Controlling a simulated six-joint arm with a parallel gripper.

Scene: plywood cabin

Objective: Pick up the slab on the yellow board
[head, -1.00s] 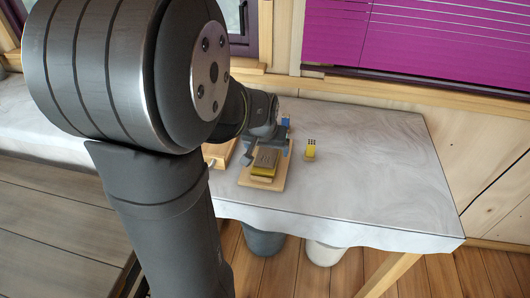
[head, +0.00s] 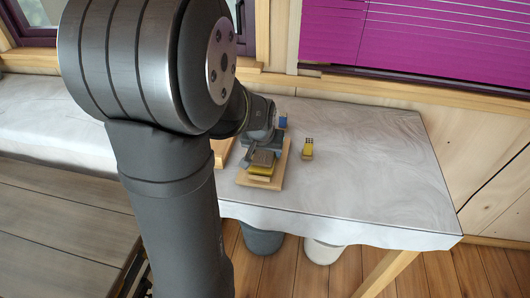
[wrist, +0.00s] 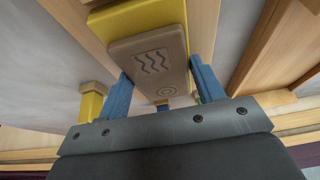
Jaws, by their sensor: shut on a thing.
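The slab (head: 264,158) is a flat grey-brown block with rounded corners. In the wrist view the slab (wrist: 150,62) shows three wavy lines and a ring mark. It lies over the yellow board (head: 261,170), which also shows behind it in the wrist view (wrist: 108,22). Whether slab and board touch, I cannot tell. My gripper (wrist: 160,68) is shut on the slab, a blue finger at each long side. In the head view my gripper (head: 264,151) is partly hidden by my arm.
A wooden base (head: 278,181) lies beneath the yellow board. A small yellow block (head: 307,148) stands to its right, and a blue piece (head: 282,122) is at the back. Another wooden item (head: 221,150) is at left, partly hidden by my arm. The table's right side (head: 375,165) is clear.

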